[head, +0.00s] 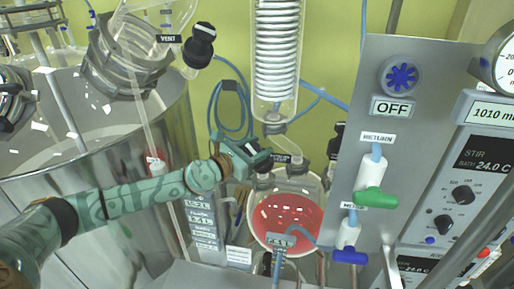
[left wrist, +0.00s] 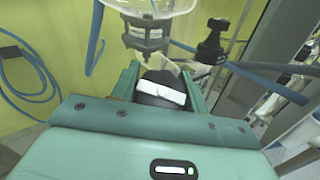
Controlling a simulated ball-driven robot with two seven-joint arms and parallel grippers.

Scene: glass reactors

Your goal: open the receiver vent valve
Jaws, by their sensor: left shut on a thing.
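The receiver flask (head: 287,225) holds red liquid and hangs below the coiled condenser (head: 276,50) in the head view. My left gripper (head: 260,158) is at the top left of this flask. In the left wrist view, a black knob with a white band (left wrist: 163,90) sits between the fingers of my left gripper (left wrist: 160,82), which is shut on it. In the head view the gripper mostly hides this knob. The small label beside it is too small to read, and how far the valve is turned cannot be told. My right gripper is not in view.
A control panel (head: 345,95) with a green handle (head: 376,198) and a blue handle (head: 350,257) stands to the right. The large metal vessel (head: 110,160) is at left, with another black knob (head: 199,45) beside a VENT label. Blue hoses (head: 229,105) hang behind the gripper.

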